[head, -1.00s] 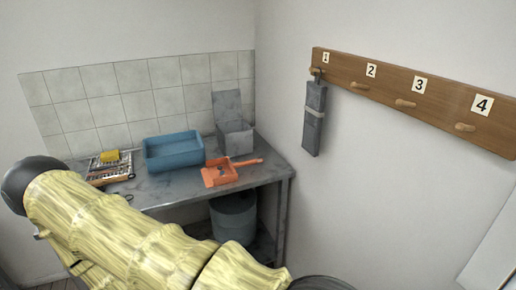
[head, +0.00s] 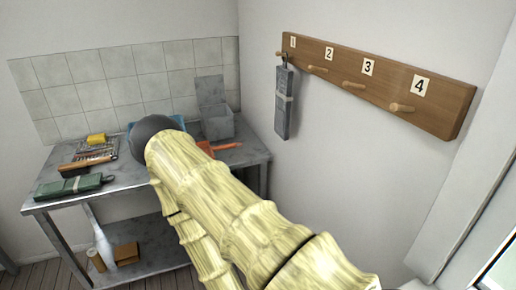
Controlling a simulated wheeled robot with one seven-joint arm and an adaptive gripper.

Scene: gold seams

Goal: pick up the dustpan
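The orange dustpan (head: 226,147) lies on the grey metal table (head: 128,178), near its right end. Only its handle and a bit of its pan show in the head view; my yellow arm with its dark round joint covers the rest. My gripper cannot be made out in this view, so neither its opening nor its distance from the dustpan shows.
A grey open-lidded box (head: 217,127) stands behind the dustpan. A blue tub (head: 180,119) is mostly hidden by my arm. A green-grey case (head: 75,187) and a yellow sponge (head: 96,138) are at left. A pegboard (head: 380,84) holds a grey case (head: 284,103).

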